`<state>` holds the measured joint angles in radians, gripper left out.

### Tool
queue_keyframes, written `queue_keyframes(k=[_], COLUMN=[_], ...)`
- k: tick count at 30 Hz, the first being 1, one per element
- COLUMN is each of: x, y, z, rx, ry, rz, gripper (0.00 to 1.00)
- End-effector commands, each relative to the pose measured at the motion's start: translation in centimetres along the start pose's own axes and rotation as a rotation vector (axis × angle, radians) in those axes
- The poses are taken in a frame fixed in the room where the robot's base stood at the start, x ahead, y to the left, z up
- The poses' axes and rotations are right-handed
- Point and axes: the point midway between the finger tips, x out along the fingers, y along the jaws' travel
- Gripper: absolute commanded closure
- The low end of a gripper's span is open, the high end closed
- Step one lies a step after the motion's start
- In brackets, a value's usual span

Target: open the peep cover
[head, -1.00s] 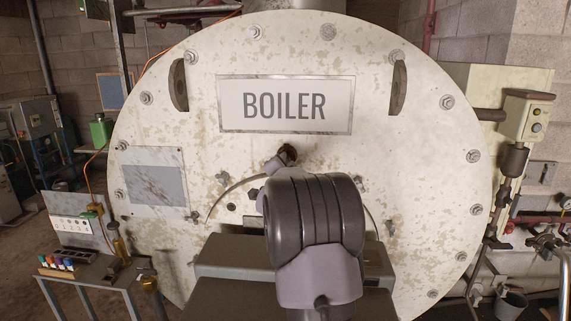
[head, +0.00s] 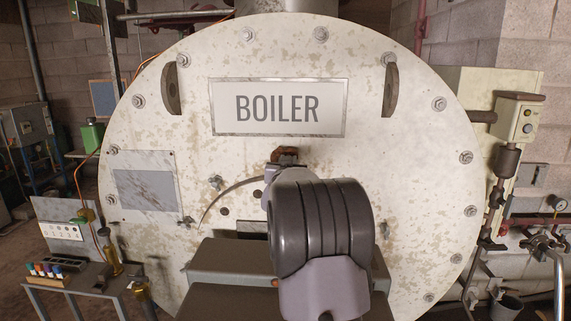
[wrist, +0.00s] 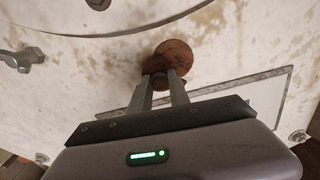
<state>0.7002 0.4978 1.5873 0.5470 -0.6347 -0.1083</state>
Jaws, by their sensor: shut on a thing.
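The peep cover (wrist: 177,52) is a rusty brown disc on the pale boiler face, with a darker rusty piece on its near side. In the wrist view, my gripper (wrist: 161,82) has its two fingers on either side of that piece, shut on it. In the head view, the rusty cover (head: 286,153) shows just below the BOILER sign, above my arm. My wrist and forearm hide the fingers and much of the area below the cover there. I cannot tell whether a hole behind the cover is uncovered.
The BOILER sign (head: 278,107) is above the cover. A thin curved strip (head: 224,195) runs down-left from it. Bolts and a square plate (head: 147,188) sit on the boiler face. A bench with bottles (head: 66,275) is at left; pipes and a switch box (head: 519,122) are at right.

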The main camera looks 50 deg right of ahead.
Motion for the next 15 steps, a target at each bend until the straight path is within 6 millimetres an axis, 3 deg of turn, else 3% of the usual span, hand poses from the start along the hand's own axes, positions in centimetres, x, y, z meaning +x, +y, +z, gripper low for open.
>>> queue_keyframes(k=[15], x=[0.0], y=[0.6], z=[-1.7], rx=[-0.449], ry=[0.0], rz=[0.0], gripper=[1.0])
